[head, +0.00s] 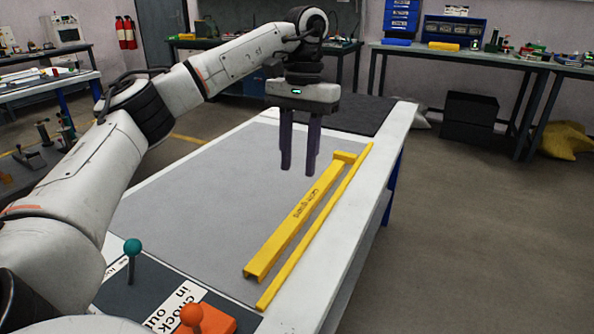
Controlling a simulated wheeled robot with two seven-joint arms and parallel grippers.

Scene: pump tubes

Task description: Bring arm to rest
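My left arm reaches in from the left over the table. Its gripper (298,168) points down above the grey mat (215,190), near the far end of the yellow fixture (295,222). Its two dark fingers stand apart with nothing between them. My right gripper is not in view. No tube shows on the table.
The yellow fixture has a long bar and a thin rail (318,228) along the white table's right edge. A teal knob (132,247) and an orange knob (191,314) stand at the near left. The grey mat's middle is clear.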

